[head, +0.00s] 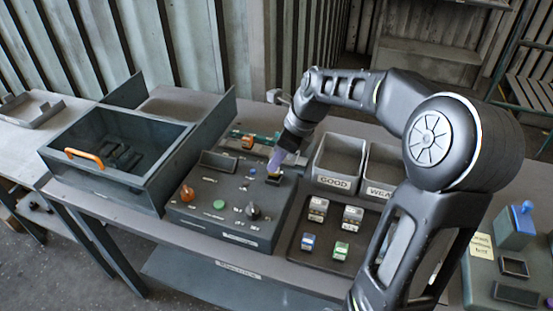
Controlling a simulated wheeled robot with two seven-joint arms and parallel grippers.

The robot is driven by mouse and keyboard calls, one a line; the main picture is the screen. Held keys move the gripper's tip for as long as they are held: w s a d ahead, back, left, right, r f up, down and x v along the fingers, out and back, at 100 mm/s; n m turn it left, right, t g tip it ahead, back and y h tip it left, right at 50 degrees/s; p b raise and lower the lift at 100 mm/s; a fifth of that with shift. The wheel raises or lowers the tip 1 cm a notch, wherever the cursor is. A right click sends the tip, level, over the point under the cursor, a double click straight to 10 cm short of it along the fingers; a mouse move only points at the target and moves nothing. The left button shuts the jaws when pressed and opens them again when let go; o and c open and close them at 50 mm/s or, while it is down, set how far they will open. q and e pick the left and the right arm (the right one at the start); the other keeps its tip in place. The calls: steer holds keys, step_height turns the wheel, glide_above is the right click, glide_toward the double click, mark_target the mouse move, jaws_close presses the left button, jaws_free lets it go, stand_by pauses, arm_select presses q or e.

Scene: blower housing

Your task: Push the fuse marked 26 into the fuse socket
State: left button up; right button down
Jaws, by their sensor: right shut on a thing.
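My right gripper (274,168) points down over the back right of the dark control panel (225,205). It is shut on a small piece, taken as the fuse (273,173), of which only a pale yellowish bit shows under the fingertips. The number on it cannot be read. The dark fuse socket (273,182) sits on the panel right below the fingertips. I cannot tell whether the fuse is in the socket or just above it. My left gripper is not in view.
The panel carries an orange knob (187,193), a green button (219,204) and a black knob (253,211). A tray (292,247) with several small blocks lies to the right, before bins marked GOOD (334,181) and WEAK (379,191). An open drawer (154,189) stands left.

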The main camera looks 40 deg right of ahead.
steer(key=shift+f, duration=0.35)
stand_by(0.5)
steer(key=shift+f+b, duration=0.5)
steer(key=shift+f, duration=0.5)
stand_by(0.6)
steer(key=c, duration=1.3)
jaws_free()
steer(key=v, duration=0.7)
steer(key=shift+s+r+b, duration=0.2)
steer(key=shift+r+b, duration=0.15)
steer(key=shift+b, duration=0.1)
steer(key=shift+d, duration=0.1)
